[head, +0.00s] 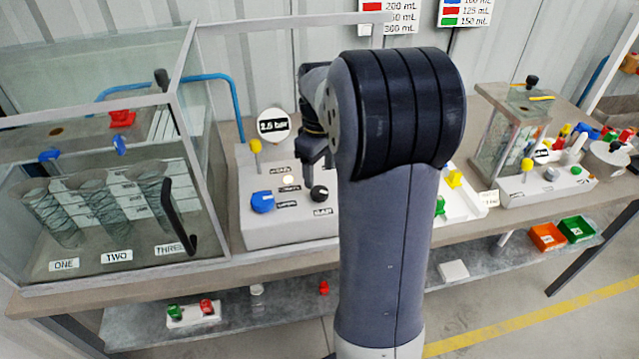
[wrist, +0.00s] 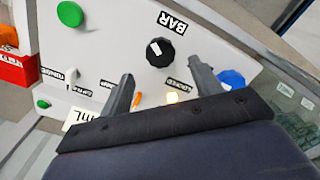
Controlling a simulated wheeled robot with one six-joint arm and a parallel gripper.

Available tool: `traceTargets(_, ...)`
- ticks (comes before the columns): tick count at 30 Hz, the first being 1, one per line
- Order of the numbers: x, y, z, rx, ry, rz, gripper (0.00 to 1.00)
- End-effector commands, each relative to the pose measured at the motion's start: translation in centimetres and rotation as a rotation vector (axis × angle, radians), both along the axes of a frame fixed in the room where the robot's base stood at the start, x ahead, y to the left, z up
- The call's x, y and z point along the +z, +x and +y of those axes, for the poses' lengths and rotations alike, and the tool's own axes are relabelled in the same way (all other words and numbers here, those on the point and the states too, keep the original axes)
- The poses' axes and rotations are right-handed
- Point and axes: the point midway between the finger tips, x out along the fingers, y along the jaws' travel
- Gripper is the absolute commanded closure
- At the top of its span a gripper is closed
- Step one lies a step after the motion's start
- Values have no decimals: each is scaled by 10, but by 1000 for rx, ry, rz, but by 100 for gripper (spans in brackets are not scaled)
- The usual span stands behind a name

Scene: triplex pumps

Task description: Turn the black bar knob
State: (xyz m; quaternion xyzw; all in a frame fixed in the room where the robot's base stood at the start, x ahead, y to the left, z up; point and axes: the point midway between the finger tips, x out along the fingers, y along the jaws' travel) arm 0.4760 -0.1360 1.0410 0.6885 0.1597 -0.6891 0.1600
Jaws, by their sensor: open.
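The black bar knob (wrist: 160,50) is round with a white pointer mark and sits on a white panel, beside a "BAR" label (wrist: 172,22). In the head view the knob (head: 319,193) is at the right of the white control box (head: 290,232). My gripper (wrist: 160,68) is open and empty, its two dark fingers apart on either side of the knob's line in the wrist view. In the head view my gripper (head: 315,155) hangs above the box, behind the knob. I see no contact with the knob; the exact gap is unclear.
A blue knob (wrist: 231,79) and a lit button (wrist: 172,97) share the panel. A yellow-topped lever (head: 254,147) and a round gauge sign (head: 273,126) stand at the back. A glass tank (head: 100,215) is left of the box. My arm hides the bench's middle.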

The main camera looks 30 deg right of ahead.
Motion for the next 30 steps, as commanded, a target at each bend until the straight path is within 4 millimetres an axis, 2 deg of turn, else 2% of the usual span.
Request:
traceTargets(3,-24,-1,1,0,2,4,39)
traceTargets(9,-49,0,1,-1,1,2,39)
traceTargets(14,-58,0,1,-1,1,0,39)
traceTargets(21,-58,0,1,-1,1,0,39)
traceTargets(30,-58,0,0,-1,0,-1,63)
